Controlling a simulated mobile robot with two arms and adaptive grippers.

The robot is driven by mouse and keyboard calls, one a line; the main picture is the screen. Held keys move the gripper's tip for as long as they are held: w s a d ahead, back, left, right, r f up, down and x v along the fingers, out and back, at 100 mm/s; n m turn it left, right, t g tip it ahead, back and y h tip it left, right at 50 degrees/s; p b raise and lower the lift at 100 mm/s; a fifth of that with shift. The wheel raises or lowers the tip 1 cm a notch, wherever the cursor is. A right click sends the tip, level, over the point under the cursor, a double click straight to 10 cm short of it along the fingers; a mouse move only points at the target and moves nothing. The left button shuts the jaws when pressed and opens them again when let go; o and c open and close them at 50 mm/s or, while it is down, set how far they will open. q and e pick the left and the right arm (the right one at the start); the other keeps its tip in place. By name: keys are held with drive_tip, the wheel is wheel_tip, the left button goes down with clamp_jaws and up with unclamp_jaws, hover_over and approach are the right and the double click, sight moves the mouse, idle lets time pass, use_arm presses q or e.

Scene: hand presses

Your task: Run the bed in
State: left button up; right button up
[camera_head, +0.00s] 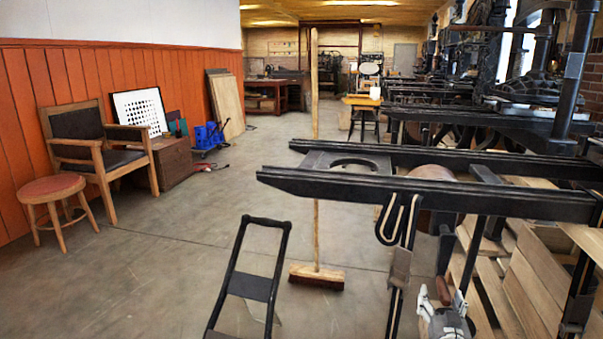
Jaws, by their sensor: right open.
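A black hand press reaches in from the right, with two long black rails (420,192) running left over the floor. A flat dark plate with a rounded cutout (330,158) lies between the rails near their left end. A pale wooden drum (431,173) sits between the rails further right. A black bent loop (391,228) hangs under the near rail. I cannot tell for sure which part is the bed. My right gripper (443,301) is low at the bottom right, below the rails, open and apart from them. My left gripper is not in view.
A black tilted frame (251,285) stands at the bottom centre. A broom (317,276) stands upright behind the rails' left end. Wooden slats (520,270) lie at lower right. A chair (98,152) and stool (52,188) stand along the left wall.

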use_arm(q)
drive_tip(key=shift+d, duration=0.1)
use_arm(e)
drive_tip(key=shift+o, duration=0.6)
drive_tip(key=shift+d, duration=0.25)
drive_tip(key=shift+r, duration=0.1)
drive_tip(key=shift+s+p, duration=0.5)
drive_tip(key=shift+p, duration=0.05)
drive_tip(key=shift+p+v, duration=0.7)
drive_tip(key=shift+v, duration=0.2)
drive_tip(key=shift+s+a+r, duration=0.1)
drive_tip(key=shift+s, duration=0.2)
drive_tip(key=shift+s+a+p, duration=0.1)
drive_tip(key=shift+s+p, duration=0.3)
drive_tip(key=shift+p, duration=0.05)
drive_tip(key=shift+p+v, duration=0.55)
drive_tip(key=shift+v, duration=0.25)
use_arm(q)
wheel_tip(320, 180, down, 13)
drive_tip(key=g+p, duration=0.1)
drive_tip(key=p, duration=0.1)
use_arm(e)
drive_tip(key=shift+v, duration=1.7)
